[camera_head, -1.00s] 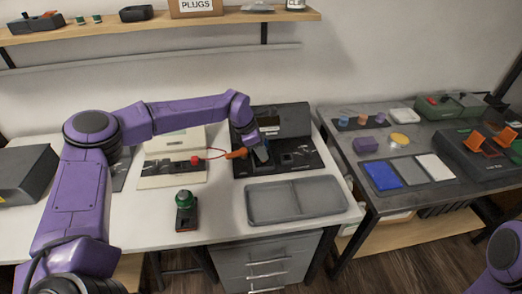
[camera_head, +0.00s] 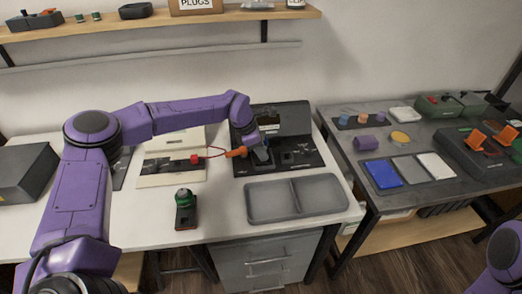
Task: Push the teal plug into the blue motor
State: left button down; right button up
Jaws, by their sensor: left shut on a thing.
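My left arm reaches in from the left to the dark workstation (camera_head: 290,172) at the back of the white table. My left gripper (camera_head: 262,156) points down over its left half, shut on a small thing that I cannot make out. I cannot pick out the teal plug; it may be hidden at the fingers. My right gripper is not in view; only part of my right arm shows at the bottom right.
An orange connector (camera_head: 237,152) lies just left of the gripper; a red wire runs to a red plug (camera_head: 195,160) on a cream unit. A grey two-part tray (camera_head: 296,182) stands in front. A green-topped device (camera_head: 184,205) is front left.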

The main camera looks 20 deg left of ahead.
pick_arm(q)
jog(key=c, duration=0.9)
grip_release()
jog(key=shift+o, duration=0.4)
jog(key=shift+o, duration=0.7)
jog(key=shift+r, duration=0.1)
jog(key=shift+r, duration=0.1)
jog(key=shift+w+r+p, duration=0.15)
jog(key=shift+r+p, duration=0.3)
jog(key=shift+a+r+p, duration=0.1)
jog(key=shift+r+p, duration=0.45)
jog(key=shift+r, duration=0.5)
jog(key=shift+s+r+p, duration=0.2)
jog(key=shift+r+p, duration=1.7)
jog(key=shift+r, duration=0.9)
